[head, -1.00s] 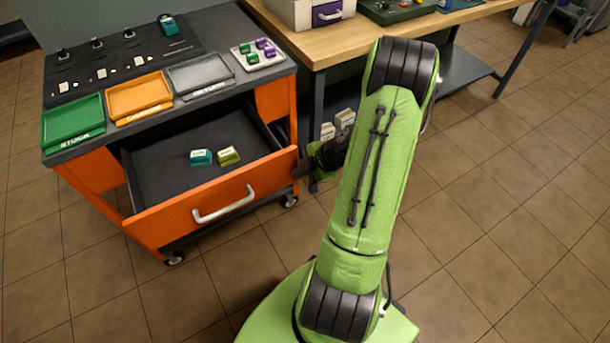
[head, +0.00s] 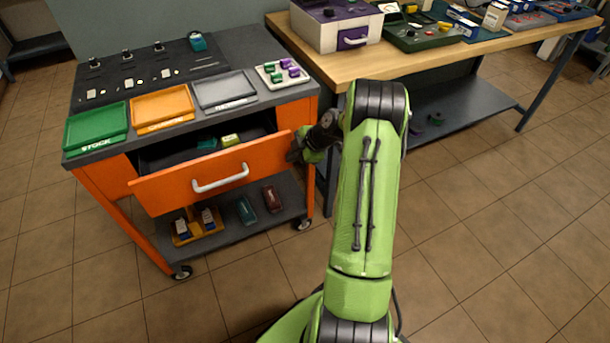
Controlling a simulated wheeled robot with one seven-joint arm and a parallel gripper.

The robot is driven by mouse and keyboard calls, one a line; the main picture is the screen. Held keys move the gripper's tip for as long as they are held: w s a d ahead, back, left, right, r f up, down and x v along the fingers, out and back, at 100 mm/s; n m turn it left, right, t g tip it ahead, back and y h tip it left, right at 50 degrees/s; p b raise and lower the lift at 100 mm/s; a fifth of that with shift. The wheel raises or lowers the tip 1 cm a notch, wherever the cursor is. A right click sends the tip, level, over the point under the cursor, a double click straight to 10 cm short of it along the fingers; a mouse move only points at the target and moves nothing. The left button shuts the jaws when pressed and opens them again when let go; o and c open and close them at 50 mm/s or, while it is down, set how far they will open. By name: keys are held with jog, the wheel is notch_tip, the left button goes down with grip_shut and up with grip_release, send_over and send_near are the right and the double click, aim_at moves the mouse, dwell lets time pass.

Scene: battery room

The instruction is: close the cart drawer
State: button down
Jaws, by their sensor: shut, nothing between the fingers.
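The orange cart drawer (head: 160,191) is partly open, its front standing out from the cart (head: 94,190). Its grey handle (head: 220,179) is in the middle of the front. A teal battery (head: 207,143) and a yellow-green battery (head: 230,140) lie inside, partly hidden by the drawer front. My gripper (head: 296,150) is at the right end of the drawer front, seemingly against it. It is shut and empty; its fingertips are small and dark here, and contact is hard to confirm.
Green (head: 97,128), orange (head: 162,107) and grey (head: 224,89) trays and a battery holder (head: 283,73) sit on the cart top. The lower shelf (head: 232,222) holds several batteries. A wooden workbench (head: 418,58) stands close on the right. Open floor lies in front.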

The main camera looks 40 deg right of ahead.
jog(key=w+d, duration=0.2)
jog(key=w, duration=0.5)
jog(key=shift+w, duration=0.35)
